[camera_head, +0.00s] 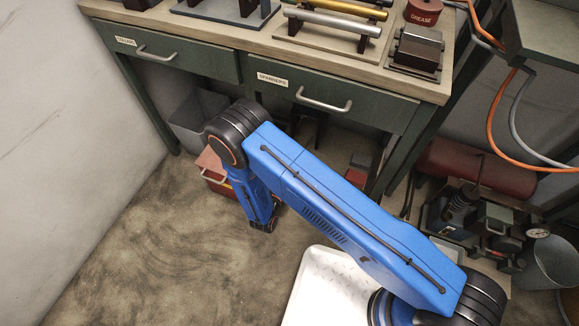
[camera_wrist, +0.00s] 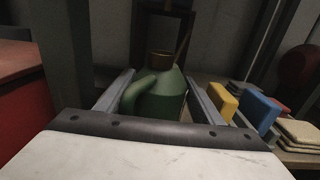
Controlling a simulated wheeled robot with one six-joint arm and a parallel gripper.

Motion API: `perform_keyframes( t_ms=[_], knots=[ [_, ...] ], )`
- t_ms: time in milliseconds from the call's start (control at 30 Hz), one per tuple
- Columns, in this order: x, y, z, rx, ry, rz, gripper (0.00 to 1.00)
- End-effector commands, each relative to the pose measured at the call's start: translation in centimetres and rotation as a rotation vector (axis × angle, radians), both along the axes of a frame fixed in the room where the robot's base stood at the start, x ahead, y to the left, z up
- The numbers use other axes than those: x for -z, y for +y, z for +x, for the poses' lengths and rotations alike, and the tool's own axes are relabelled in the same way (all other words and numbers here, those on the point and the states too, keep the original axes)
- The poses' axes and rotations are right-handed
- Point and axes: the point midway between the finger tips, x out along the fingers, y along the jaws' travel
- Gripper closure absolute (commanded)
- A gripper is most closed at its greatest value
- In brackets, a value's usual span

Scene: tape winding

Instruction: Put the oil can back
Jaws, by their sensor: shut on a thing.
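The green oil can (camera_wrist: 165,92), with a brownish cap and a handle on its left side, stands upright in the middle of the wrist view. My gripper (camera_wrist: 160,88) has one grey finger on each side of the can and is shut on it. The can's base is hidden behind my gripper's body, so I cannot tell whether it rests on anything. In the head view my blue arm reaches down in front of the bench; the can and the fingers are not visible there.
The green workbench has two drawers, one labelled SPANNERS (camera_head: 310,98). A red toolbox (camera_head: 212,170) and a grey bin (camera_head: 192,118) are under it. In the wrist view, yellow (camera_wrist: 222,102) and blue (camera_wrist: 258,108) items stand close on the right, and a red box (camera_wrist: 30,85) is on the left.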

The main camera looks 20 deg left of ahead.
Motion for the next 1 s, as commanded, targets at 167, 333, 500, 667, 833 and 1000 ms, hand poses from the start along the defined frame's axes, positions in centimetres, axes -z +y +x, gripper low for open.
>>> perform_keyframes(
  t_ms=[167, 333, 500, 667, 833, 1000],
  knots=[
    [0.2, 0.0, 0.0, 0.000, 0.000, 0.000, 0.20],
    [0.2, 0.0, 0.0, 0.000, 0.000, 0.000, 0.20],
    [0.0, 0.0, 0.0, 0.000, 0.000, 0.000, 0.20],
    [-0.1, 0.1, -1.2, -0.002, 0.001, -0.001, 0.20],
    [0.0, 0.3, -4.1, -0.004, 0.001, -0.001, 0.20],
    [-0.1, 0.5, -7.2, -0.004, 0.000, -0.001, 0.20]
  ],
)
